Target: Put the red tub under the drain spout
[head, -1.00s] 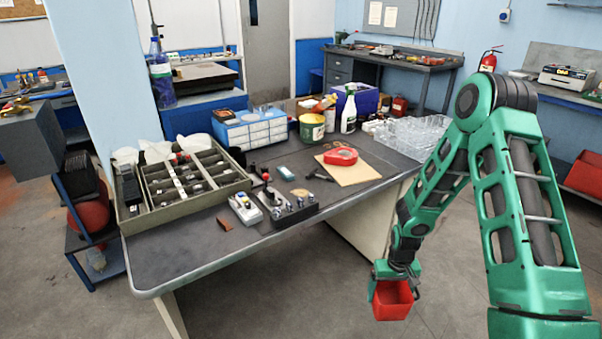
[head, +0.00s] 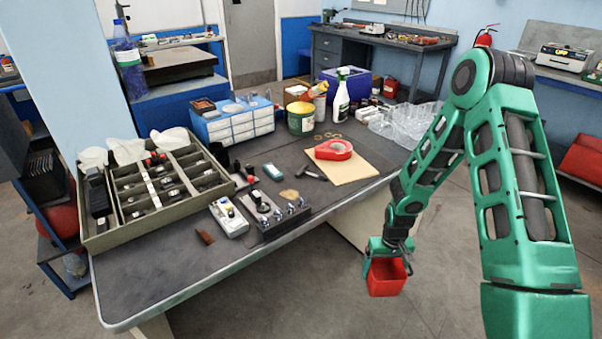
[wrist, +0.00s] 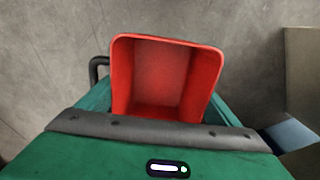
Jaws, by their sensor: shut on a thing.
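The red tub (head: 386,280) hangs in my gripper (head: 388,254) in front of the bench's right front side, above open floor. My gripper is shut on the tub's edge nearest it. In the wrist view the tub (wrist: 166,75) is open at the top and looks empty. It looks about upright. I cannot make out a drain spout for certain in either view. A large blue bottle (head: 127,62) stands at the far left, but I cannot tell whether it has a spout.
The bench's front edge lies left of the tub. The grey floor (head: 330,290) below is clear.

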